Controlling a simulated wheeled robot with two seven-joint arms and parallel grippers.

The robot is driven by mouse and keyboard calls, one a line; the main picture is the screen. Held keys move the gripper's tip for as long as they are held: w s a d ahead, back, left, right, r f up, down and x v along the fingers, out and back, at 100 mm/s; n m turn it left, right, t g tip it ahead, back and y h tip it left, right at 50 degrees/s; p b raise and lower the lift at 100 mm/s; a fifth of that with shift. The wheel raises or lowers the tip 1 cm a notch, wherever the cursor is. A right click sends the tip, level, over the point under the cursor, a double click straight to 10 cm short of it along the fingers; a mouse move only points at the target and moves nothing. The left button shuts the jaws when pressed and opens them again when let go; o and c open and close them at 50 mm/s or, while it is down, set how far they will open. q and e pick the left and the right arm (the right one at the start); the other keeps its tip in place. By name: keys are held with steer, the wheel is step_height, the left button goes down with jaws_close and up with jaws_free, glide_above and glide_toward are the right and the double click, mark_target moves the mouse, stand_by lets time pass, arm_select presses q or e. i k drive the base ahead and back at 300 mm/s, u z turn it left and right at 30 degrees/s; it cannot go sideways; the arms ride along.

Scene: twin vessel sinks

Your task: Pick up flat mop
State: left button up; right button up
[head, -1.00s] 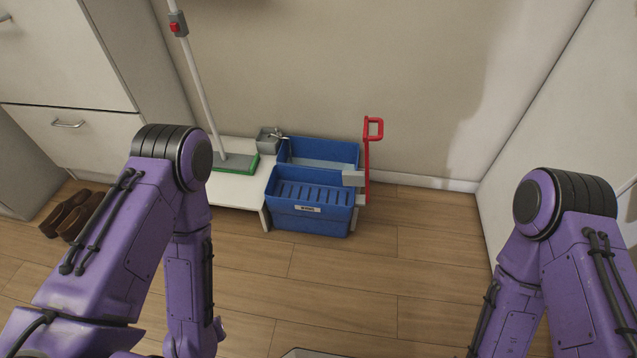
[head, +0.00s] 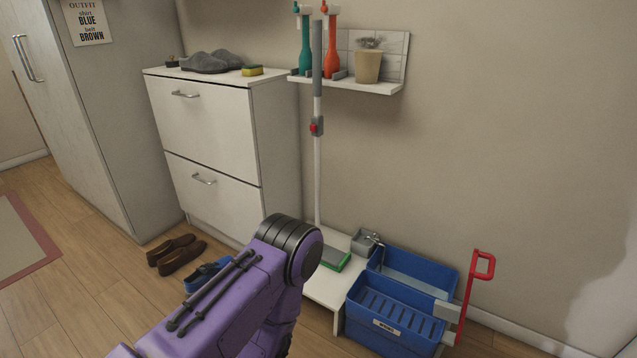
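The flat mop (head: 317,150) stands upright against the wall. It has a white pole, a grey upper grip, a red and grey clamp and a flat head with a green edge. Its head (head: 334,258) rests on a low white platform, and its top reaches the wall shelf. My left arm comes in at the bottom centre, in front of and below the mop. My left gripper is outside the picture. My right arm and gripper are not in view.
A blue mop bucket (head: 392,328) with a red handle stands right of the low platform (head: 326,290). A white cabinet (head: 214,135) is on the left, with brown shoes (head: 177,255) before it. The wall shelf (head: 350,84) holds bottles and a pot (head: 368,66).

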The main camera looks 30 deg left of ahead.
mark_target(333, 257)
steer(key=k, duration=0.55)
steer(key=u, duration=0.9)
steer(key=i, duration=1.55)
steer(key=z, duration=0.5)
